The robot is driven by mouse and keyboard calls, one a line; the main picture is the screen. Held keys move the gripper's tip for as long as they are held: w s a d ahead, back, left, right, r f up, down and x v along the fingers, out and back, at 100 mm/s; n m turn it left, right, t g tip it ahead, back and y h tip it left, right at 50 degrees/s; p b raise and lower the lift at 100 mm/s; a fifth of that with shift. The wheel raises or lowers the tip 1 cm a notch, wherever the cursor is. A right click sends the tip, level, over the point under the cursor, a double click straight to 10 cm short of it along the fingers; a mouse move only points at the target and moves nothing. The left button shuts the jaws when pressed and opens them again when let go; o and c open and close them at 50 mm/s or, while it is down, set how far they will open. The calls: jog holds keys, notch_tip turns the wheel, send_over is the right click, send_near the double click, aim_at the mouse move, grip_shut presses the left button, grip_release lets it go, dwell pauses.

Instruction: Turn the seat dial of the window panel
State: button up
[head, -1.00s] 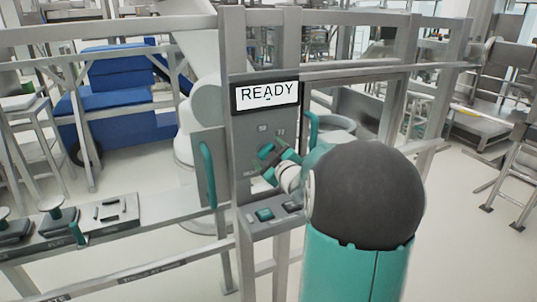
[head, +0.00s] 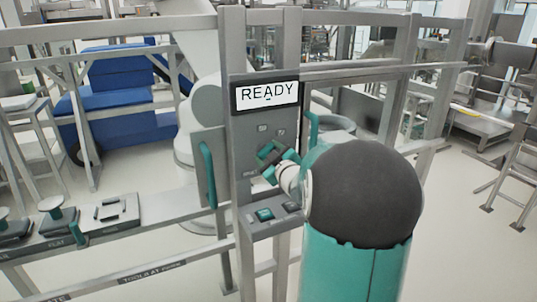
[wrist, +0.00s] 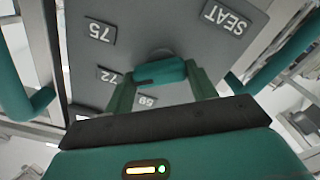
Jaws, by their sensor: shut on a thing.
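The window panel (head: 240,132) is a grey upright plate on a metal frame, with a display (head: 267,95) reading READY at its top. The seat dial (wrist: 160,72) is a teal bar-shaped knob on the panel in the wrist view. My gripper (wrist: 162,85) is shut on the dial, one finger at each end of the bar. In the head view my gripper (head: 270,158) is against the panel face and mostly hides the dial.
A teal handle (head: 208,175) stands left of the panel, and another (head: 312,128) to its right. A ledge with a green button (head: 264,215) juts out below. A bench with dark fixtures (head: 60,228) lies at the left. Metal rails cross in front.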

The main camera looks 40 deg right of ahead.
jog(key=shift+d+f+m, duration=0.1)
jog(key=shift+m, duration=2.1)
jog(key=shift+d+f+m, duration=0.1)
jog(key=shift+m, duration=2.1)
jog(key=shift+s, duration=0.1)
jog(key=o, duration=1)
jog(key=shift+s+a, duration=0.1)
jog(key=v, duration=1.3)
jog(key=shift+s+a, duration=0.1)
jog(key=shift+s, duration=0.15)
jog(key=shift+r, duration=0.1)
